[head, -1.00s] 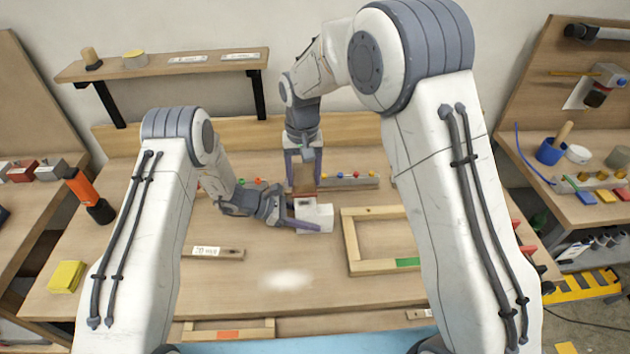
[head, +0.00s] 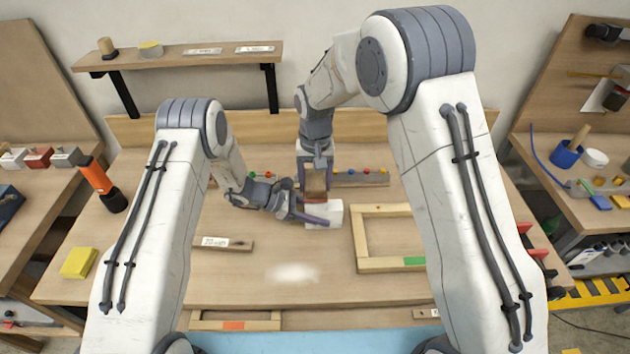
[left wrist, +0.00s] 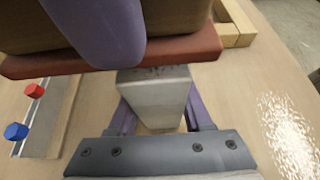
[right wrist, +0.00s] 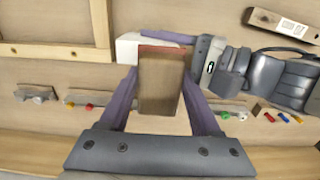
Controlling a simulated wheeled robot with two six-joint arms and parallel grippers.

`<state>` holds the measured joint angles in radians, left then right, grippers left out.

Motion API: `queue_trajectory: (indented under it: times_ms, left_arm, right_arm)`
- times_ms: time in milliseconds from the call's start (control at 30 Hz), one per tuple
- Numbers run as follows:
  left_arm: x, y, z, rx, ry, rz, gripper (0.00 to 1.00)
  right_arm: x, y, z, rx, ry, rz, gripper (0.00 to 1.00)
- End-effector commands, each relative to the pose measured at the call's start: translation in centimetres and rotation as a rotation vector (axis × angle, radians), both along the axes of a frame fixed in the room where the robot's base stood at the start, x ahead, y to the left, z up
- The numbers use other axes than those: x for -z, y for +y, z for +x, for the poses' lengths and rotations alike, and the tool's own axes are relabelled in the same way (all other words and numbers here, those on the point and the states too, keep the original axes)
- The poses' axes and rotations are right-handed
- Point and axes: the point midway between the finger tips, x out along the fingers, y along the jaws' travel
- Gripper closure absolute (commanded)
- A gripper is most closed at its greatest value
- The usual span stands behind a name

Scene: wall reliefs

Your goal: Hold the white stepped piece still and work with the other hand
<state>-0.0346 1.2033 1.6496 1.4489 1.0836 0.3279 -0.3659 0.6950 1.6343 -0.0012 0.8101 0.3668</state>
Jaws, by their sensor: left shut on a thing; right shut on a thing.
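The white stepped piece (head: 335,213) is on the middle of the workbench. My left gripper (head: 312,217) is shut on it from the left, with a purple finger along its near side. In the left wrist view the piece (left wrist: 155,95) shows between the fingers. My right gripper (head: 316,172) is shut on a brown block with a red underside (head: 316,186). The block is over the back left part of the white piece, and it also shows in the right wrist view (right wrist: 160,88). I cannot tell whether the red face touches the piece. The block hides part of the piece's top.
A wooden frame (head: 385,265) with a green patch lies to the right. A labelled wooden strip (head: 222,243) lies at the left. Rails with coloured pegs (head: 360,179) stand behind. An orange-and-black tool (head: 100,180) and a yellow block (head: 78,263) are far left.

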Motion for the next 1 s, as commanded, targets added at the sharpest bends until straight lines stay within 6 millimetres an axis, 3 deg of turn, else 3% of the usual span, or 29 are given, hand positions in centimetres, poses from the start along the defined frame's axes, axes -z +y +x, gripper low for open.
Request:
queue_trajectory:
  times_ms: [1000]
  left_arm:
    - [0.0, 0.0, 0.0, 0.0, 0.0, 0.0, 1.0]
  right_arm:
    - [1.2, 0.0, 0.0, 0.0, -0.001, 0.0, 0.96]
